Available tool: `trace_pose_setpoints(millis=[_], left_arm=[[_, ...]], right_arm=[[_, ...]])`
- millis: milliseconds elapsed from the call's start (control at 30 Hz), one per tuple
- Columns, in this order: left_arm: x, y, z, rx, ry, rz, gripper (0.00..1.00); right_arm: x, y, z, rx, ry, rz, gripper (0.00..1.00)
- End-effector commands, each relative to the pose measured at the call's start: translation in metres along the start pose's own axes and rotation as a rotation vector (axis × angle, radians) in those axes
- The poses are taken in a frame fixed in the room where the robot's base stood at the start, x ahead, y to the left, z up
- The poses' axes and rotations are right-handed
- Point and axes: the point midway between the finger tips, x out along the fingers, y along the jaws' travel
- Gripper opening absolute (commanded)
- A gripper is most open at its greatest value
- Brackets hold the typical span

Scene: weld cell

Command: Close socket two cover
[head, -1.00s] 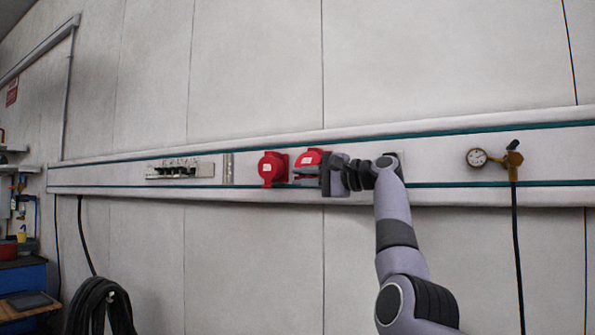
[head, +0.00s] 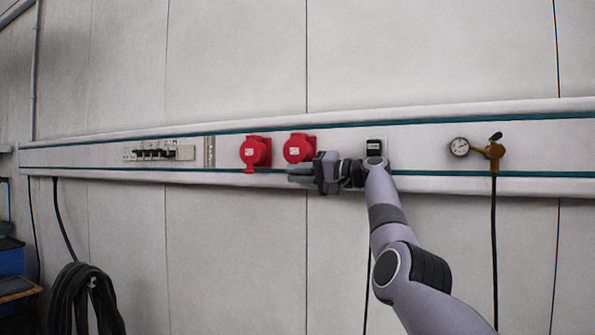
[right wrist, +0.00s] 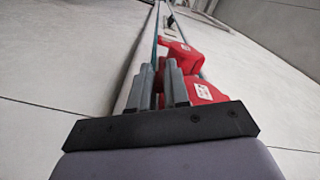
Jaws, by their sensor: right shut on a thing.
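Two red sockets sit side by side on the wall rail. Socket two, the right one, has its red cover (head: 299,148) facing front with a pale label, looking swung down over the socket front. In the right wrist view the near red cover (right wrist: 205,92) is beside the fingers. My right gripper (head: 298,173) is at the lower edge of this cover, fingers pointing left and shut on its lower lip, which the fingers hide. Whether the cover is fully seated cannot be told. My left gripper is not in view.
The left red socket (head: 255,152) is close beside the fingertips, with a tab hanging below. A breaker strip (head: 155,153) is further left. A black switch (head: 374,146) is above my wrist, and a gauge with a brass valve (head: 460,147) is at right. The wall below is mostly clear.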

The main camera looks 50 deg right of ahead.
Motion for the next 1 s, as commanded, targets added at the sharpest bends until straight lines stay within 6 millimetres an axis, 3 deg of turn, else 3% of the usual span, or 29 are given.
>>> trace_pose_setpoints(millis=[467, 500, 567, 1000], left_arm=[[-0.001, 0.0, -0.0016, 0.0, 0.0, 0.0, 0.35], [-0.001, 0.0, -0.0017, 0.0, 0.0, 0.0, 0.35], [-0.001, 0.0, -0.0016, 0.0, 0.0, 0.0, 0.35], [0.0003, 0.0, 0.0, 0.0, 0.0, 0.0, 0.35]], right_arm=[[-0.0054, -0.0051, -0.0082, 0.001, 0.026, -0.007, 0.0], [-0.0055, -0.0053, -0.0083, 0.001, 0.027, -0.008, 0.22], [-0.0057, -0.0054, -0.0085, 0.001, 0.027, -0.008, 0.37], [-0.0072, -0.0048, -0.008, -0.001, 0.028, -0.01, 0.37]])
